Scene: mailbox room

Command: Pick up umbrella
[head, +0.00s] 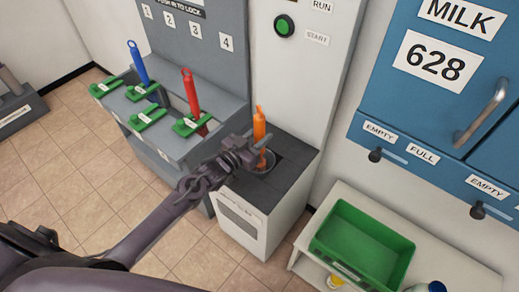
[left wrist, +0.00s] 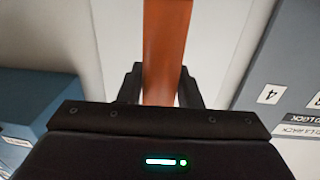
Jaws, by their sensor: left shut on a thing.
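The orange umbrella (head: 259,127) stands upright, its lower end in a round dark opening on top of a white-and-grey unit (head: 261,180). My left gripper (head: 256,150) is at the umbrella, below its top end, and is shut on it. In the left wrist view, the umbrella's orange shaft (left wrist: 165,50) runs between the two dark fingers of my left gripper (left wrist: 160,88). The part of the umbrella down in the opening is hidden. My right gripper is not in view.
A grey rack (head: 170,148) at left holds a blue umbrella (head: 139,62) and a red umbrella (head: 190,92), with several green locks. A green crate (head: 362,245) sits on a white shelf at right. Blue lockers (head: 430,95) stand behind it. Tiled floor lies open at left.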

